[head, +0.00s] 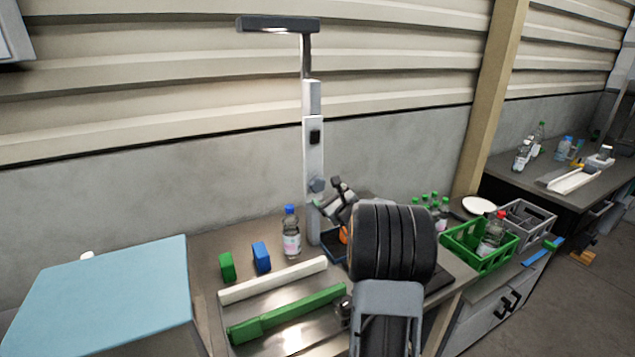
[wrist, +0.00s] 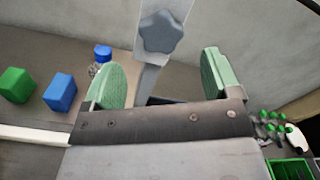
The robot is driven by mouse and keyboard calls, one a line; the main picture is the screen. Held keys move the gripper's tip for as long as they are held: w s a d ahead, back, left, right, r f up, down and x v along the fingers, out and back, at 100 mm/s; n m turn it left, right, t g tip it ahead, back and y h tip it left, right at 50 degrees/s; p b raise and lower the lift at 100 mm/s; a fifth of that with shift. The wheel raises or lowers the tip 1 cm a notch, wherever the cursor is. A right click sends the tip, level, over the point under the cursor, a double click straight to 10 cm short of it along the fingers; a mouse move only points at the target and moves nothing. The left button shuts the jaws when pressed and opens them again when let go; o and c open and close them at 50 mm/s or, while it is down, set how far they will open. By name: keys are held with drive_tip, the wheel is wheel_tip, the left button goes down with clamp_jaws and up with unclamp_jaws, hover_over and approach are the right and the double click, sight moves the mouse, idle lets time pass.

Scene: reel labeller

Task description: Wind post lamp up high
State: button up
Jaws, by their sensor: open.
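The post lamp stands on the bench with a grey post (head: 313,150) and a dark lamp head (head: 278,24) raised on a thin rod above it. A dark grey star-shaped knob (wrist: 163,32) sits low on the post and also shows in the head view (head: 317,186). My gripper (wrist: 160,82) is open and empty. In the wrist view its green pads stand either side of the post, and the knob appears just beyond and above the gap between them. In the head view my arm hides much of the gripper and the post's base.
A bottle with a blue cap (head: 291,233), a green block (head: 227,267) and a blue block (head: 261,257) stand left of the post. A white bar (head: 273,279) and a green bar (head: 287,314) lie in front. A green crate (head: 481,262) with bottles is at right.

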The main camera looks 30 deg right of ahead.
sight(319, 185)
drive_tip(key=w, duration=0.2)
drive_tip(key=w+p, duration=0.1)
drive_tip(key=w, duration=0.2)
drive_tip(key=w+d+p, duration=0.1)
drive_tip(key=w, duration=0.2)
drive_tip(key=shift+w, duration=0.25)
drive_tip(key=shift+c, duration=0.3)
drive_tip(key=c, duration=0.8)
drive_tip(key=shift+d+f+m+b, duration=0.1)
drive_tip(key=shift+f+m+b, duration=0.15)
drive_tip(key=shift+m+b, duration=0.3)
drive_tip(key=shift+c, duration=0.2)
drive_tip(key=shift+m+b, duration=0.85)
drive_tip(key=shift+r+m, duration=0.25)
drive_tip(key=shift+m, duration=0.45)
